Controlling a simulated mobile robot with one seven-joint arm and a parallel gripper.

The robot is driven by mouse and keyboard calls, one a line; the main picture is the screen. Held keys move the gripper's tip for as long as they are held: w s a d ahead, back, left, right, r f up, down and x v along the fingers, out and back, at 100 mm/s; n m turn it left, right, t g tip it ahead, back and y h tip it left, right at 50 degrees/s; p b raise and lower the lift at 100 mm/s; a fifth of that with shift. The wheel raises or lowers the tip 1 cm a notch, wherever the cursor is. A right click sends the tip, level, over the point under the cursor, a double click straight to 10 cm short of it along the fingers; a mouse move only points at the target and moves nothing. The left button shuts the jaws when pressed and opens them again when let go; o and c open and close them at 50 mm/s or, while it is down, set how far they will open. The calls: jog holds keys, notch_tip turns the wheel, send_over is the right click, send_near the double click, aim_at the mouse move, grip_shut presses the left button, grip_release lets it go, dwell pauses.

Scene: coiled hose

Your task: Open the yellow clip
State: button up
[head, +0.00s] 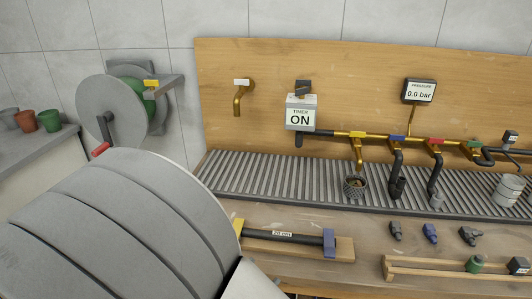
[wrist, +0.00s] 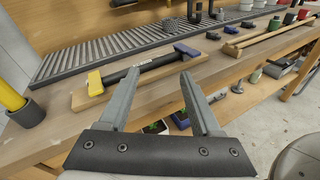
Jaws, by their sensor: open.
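The yellow clip (head: 239,227) is at the left end of a short black hose (head: 283,235) labelled 20 cm, on a wooden board (head: 345,253) on the bench. My grey arm partly covers the clip's left side in the head view. The yellow clip (wrist: 95,82) shows at the hose's near-left end in the wrist view. A blue clip (head: 329,242) is at the other end. I cannot tell whether either clip is open or shut. My gripper (wrist: 158,73) is open and empty. Its fingers point toward the hose, apart from it, with the yellow clip left of the left finger.
A slatted drain grate (head: 290,185) runs behind the board. Above it is a brass manifold (head: 385,138) with coloured taps. A hose reel (head: 115,105) hangs at the left. Several dark fittings (head: 430,233) and a wooden rack (head: 440,270) lie to the right.

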jog(key=s+a+f+n+t+y+b, duration=0.2)
jog(key=s+a+f+n+t+y, duration=0.2)
jog(key=a+f+n+y, duration=0.35)
jog(key=shift+h, duration=0.35)
jog(key=w, duration=0.6)
jog(key=w+r+b, duration=0.1)
jog(key=w, duration=0.4)
jog(key=w+b, duration=0.1)
jog(key=w, duration=0.5)
jog(key=shift+w+a+r, duration=0.2)
jog(key=shift+w+r, duration=0.1)
jog(key=shift+w, duration=0.05)
grip_shut()
